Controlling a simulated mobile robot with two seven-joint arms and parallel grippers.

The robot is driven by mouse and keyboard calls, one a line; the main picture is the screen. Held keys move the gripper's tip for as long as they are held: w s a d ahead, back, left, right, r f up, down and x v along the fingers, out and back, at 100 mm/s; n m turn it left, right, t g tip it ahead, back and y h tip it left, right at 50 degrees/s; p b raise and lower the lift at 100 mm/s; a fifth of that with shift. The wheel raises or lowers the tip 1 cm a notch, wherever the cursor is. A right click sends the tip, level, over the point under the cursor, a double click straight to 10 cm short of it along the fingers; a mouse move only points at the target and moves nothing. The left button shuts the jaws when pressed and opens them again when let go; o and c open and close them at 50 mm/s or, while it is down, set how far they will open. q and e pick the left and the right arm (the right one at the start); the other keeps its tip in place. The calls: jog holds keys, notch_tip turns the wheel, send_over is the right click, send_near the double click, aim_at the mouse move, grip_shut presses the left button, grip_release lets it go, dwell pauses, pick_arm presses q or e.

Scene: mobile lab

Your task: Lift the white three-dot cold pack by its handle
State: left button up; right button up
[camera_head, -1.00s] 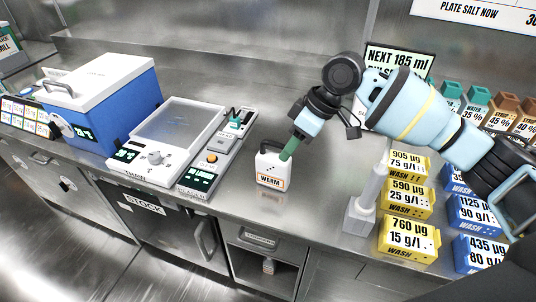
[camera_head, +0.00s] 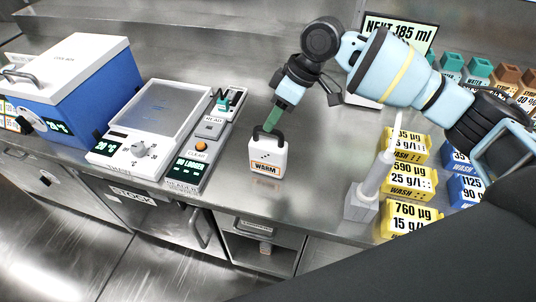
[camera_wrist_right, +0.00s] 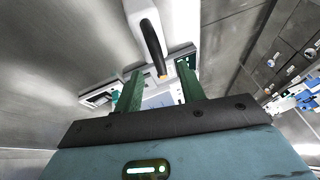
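The white pack (camera_head: 267,158) stands upright on the steel counter, with three dots and an orange-edged label reading WARM. Its dark handle (camera_head: 268,134) arches over the top. My right gripper (camera_head: 271,122) points down just above and at the handle. In the right wrist view, its two green fingers (camera_wrist_right: 158,72) are apart, with the dark handle (camera_wrist_right: 152,45) showing between or just beyond them. Whether the fingers touch the handle cannot be told. My left gripper is not in view.
Left of the pack stand a heater unit (camera_head: 197,158), a white scale (camera_head: 128,152) and a blue cooler box (camera_head: 75,95). To the right are a grey stand with a white tube (camera_head: 362,208) and yellow wash boxes (camera_head: 408,182). The counter around the pack is clear.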

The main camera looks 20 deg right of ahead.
aim_at(268, 151)
jog(key=x, duration=0.5)
jog(key=shift+d+f, duration=0.1)
jog(key=shift+s, duration=0.1)
grip_shut()
dwell(1.2)
